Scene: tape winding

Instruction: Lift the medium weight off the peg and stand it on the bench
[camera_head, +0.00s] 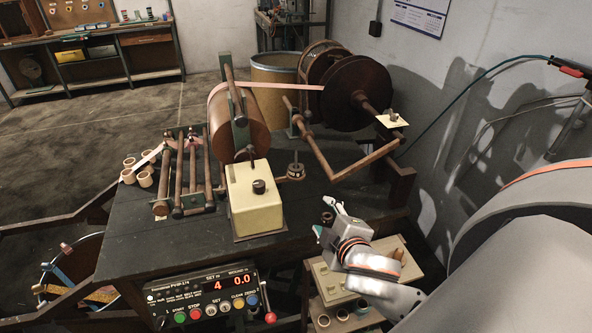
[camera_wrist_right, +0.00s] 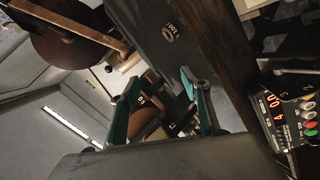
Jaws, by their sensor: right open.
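A thin upright peg with dark, round weights (camera_head: 295,171) low on it stands on the bench (camera_head: 170,248), right of the cream box. The weights are too small here to tell the medium one apart. My right gripper (camera_head: 328,218) is open near the bench's right front edge, in front of the peg and to its right, clear of the weights. In the right wrist view its two green fingers (camera_wrist_right: 160,80) are spread, with nothing clearly held between them. My left gripper is not in view.
A small dark ring (camera_head: 327,217) shows by the fingertips. The cream box (camera_head: 256,198) with a knob and the brown drum (camera_head: 238,120) stand left of the peg. A wooden bar frame (camera_head: 350,165) lies behind it. The front left of the bench is clear.

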